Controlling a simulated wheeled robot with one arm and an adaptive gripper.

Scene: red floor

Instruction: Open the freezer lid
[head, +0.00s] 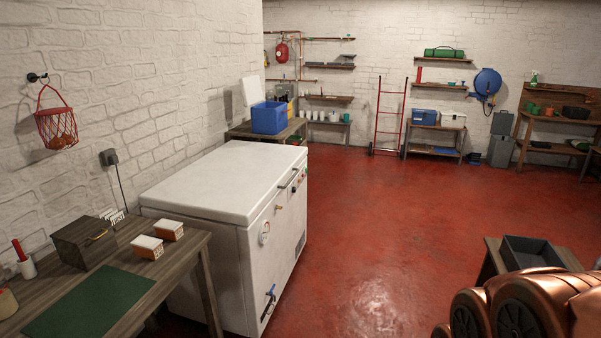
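The white chest freezer (232,182) stands against the left brick wall, and its lid is shut flat. A dark handle (288,178) sits at the lid's front edge. A dial, a latch and small coloured lights show on its front face, with a blue-handled tap (268,300) low down. Copper-coloured links of my arm fill the bottom right corner, well apart from the freezer. My gripper is not in view.
A wooden table with a green mat (90,302), a dark box (84,241) and two small white-lidded boxes stands close to the freezer's near side. A blue crate (269,117) stands on a bench beyond it. A grey tray (532,254) is at right. Red floor in the middle is clear.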

